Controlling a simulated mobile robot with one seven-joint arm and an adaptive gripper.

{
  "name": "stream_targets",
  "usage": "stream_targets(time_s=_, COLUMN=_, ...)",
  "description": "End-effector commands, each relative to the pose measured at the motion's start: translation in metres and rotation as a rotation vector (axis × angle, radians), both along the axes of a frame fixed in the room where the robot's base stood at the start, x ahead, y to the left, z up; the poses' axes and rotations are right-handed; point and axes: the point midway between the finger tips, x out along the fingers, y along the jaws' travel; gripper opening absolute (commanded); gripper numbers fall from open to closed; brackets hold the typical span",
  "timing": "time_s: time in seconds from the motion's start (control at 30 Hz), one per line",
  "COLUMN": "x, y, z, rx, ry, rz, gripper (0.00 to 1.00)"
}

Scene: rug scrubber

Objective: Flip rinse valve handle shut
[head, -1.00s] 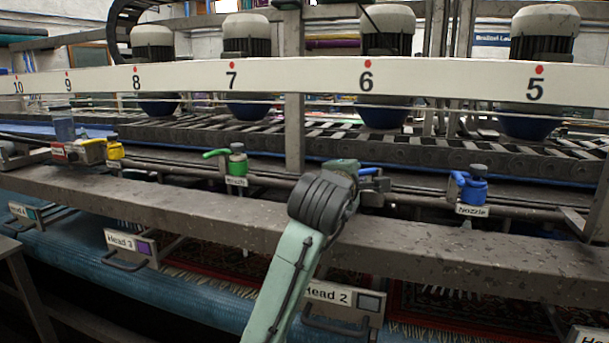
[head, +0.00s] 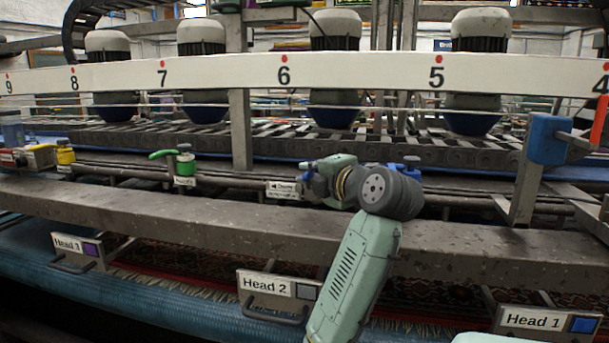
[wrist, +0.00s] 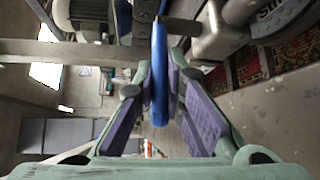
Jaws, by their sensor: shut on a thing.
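The valve handle (wrist: 160,75) is a long blue lever, seen end-on and upright in the picture in the wrist view. My gripper (wrist: 163,82) has its purple pads on both sides of this lever and is shut on it. In the head view my gripper (head: 316,184) reaches left along the pipe behind the front beam. My wrist and fingers hide most of the valve body. A white label with an arrow (head: 284,190) hangs just left of the gripper; its text is unclear.
The grey front beam (head: 230,221) runs below my wrist. A green-handled valve (head: 185,163) stands to the left, a yellow one (head: 65,155) farther left. A blue box (head: 547,138) on a post is to the right. A numbered white rail (head: 340,72) crosses above.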

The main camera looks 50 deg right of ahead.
Motion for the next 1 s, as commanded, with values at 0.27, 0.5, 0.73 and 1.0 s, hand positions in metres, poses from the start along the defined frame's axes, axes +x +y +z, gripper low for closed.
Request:
stream_targets(time_s=0.27, x=-0.0033, y=-0.0005, z=-0.0009, rx=0.0, ry=0.002, rz=0.051, gripper=0.0)
stream_targets(time_s=0.5, x=-0.003, y=-0.0002, z=-0.0006, rx=0.0, ry=0.001, rz=0.057, gripper=0.0)
stream_targets(time_s=0.73, x=-0.0028, y=-0.0001, z=-0.0005, rx=0.0, ry=0.001, rz=0.056, gripper=0.15)
stream_targets(time_s=1.0, x=-0.0026, y=0.0001, z=-0.0001, rx=0.0, ry=0.001, rz=0.056, gripper=0.31)
